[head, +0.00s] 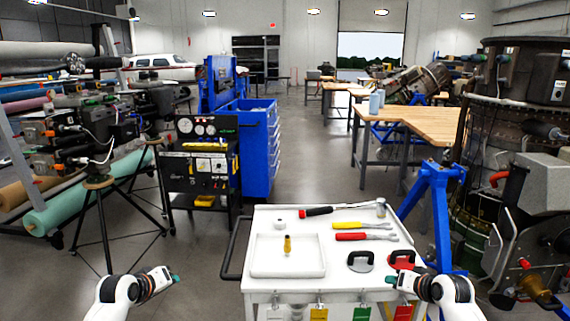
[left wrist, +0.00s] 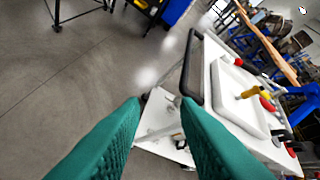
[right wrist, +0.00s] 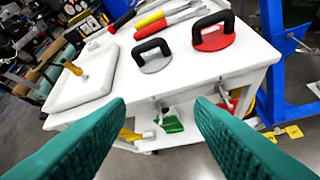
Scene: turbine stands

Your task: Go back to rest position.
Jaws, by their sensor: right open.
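My left gripper (head: 175,279) is left of the white cart (head: 262,222), apart from it. In the left wrist view its green fingers (left wrist: 160,105) are spread with nothing between them. My right gripper (head: 391,279) is by the cart's front right corner. In the right wrist view its green fingers (right wrist: 160,105) are open and empty, with the cart's front edge beyond them. Both arms come in low at the sides of the head view.
A blue stand (head: 432,205) is at the right. Floor left of the cart is clear.

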